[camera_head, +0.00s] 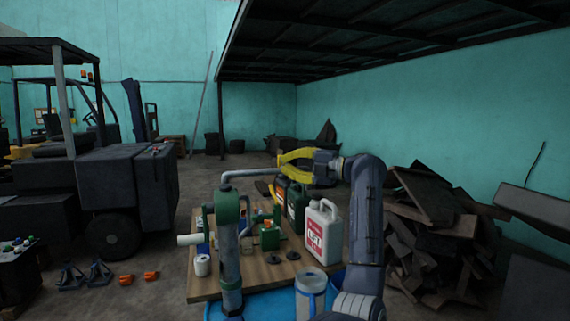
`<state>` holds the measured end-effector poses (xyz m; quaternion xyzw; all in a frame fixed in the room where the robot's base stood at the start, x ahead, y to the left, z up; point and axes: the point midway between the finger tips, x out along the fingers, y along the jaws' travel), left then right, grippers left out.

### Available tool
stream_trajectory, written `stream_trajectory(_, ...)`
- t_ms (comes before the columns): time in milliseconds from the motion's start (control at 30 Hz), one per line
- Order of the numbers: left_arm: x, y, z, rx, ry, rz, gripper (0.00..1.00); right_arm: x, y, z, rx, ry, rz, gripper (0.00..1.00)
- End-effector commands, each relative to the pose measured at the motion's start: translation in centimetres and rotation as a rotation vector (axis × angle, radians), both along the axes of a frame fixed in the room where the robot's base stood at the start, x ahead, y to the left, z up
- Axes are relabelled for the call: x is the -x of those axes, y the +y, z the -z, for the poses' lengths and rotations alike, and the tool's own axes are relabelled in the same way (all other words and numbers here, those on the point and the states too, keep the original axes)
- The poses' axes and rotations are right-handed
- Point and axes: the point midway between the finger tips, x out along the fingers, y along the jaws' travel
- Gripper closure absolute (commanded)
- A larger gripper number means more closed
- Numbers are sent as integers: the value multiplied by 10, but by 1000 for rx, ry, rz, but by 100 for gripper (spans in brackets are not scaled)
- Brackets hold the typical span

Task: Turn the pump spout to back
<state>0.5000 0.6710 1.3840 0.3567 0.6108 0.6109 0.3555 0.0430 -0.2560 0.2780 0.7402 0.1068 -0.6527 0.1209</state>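The hand pump (229,245) stands upright in the front middle, with a green head and a grey body. Its grey spout (252,173) leaves the top and reaches to the right, level, toward my gripper. The spout's tip is partly hidden by the lower finger.
A blue drum top (258,307) is below the pump. A wooden board (264,281) behind holds a white jug (323,233), a dark green jug (297,207) and small parts. A forklift (110,185) stands at left, a scrap pile (432,235) at right.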

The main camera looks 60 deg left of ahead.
Motion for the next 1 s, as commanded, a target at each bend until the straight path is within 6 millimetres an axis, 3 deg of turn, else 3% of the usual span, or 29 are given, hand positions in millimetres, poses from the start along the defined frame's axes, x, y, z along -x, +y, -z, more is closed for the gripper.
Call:
stream_trajectory(167,4,-30,1,3,-3,8,100,1,0,0,0,1,0,56)
stream_trajectory(500,-26,-85,1,3,-1,6,100,2,0,0,1,2,0,56)
stream_trajectory(733,-37,-106,0,2,-2,5,100,2,0,0,1,3,0,56)
stream_trajectory(1000,-40,-114,0,-16,12,1,100,2,0,0,1,3,0,56)
